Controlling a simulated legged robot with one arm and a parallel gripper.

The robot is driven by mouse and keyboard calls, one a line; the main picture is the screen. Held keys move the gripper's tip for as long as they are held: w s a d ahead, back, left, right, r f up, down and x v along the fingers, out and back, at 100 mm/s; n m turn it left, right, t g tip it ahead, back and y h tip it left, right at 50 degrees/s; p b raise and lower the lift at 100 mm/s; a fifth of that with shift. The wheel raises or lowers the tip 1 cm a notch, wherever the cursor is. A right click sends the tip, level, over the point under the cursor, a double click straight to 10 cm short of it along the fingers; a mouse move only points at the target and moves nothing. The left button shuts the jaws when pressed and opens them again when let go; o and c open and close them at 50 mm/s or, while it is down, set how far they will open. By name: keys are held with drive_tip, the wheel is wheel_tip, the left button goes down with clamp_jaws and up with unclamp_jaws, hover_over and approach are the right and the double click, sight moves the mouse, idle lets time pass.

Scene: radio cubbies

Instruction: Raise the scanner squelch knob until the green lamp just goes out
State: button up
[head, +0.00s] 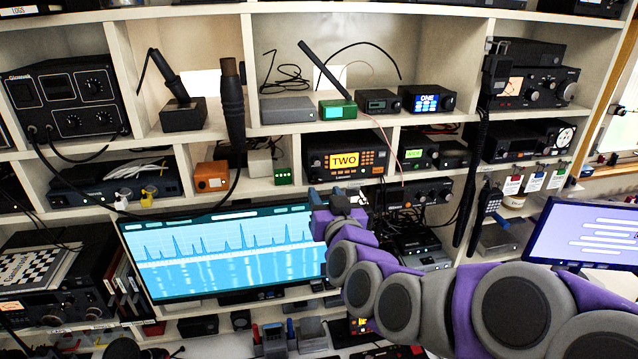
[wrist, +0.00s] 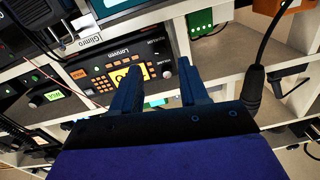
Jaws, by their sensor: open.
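A black radio (head: 345,143) with an amber screen reading TWO sits in a middle cubby in the head view. It also shows upside down in the wrist view (wrist: 103,57), with rows of lit amber buttons. A small dark knob (wrist: 167,74) is on its face, close to my fingertips. My gripper (head: 336,194) is just below the radio in the head view. In the wrist view its two blue fingers (wrist: 162,68) are apart, with nothing held between them.
A small box with green lights (head: 283,176) and an orange box (head: 211,177) stand left of the radio. A green-screen radio (head: 417,150) is to its right. A wide monitor (head: 228,248) lies below left.

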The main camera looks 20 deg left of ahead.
sight(317, 179)
drive_tip(key=shift+b+x, duration=0.4)
drive_tip(key=shift+x, duration=2.6)
drive_tip(key=shift+c, duration=0.3)
clamp_jaws()
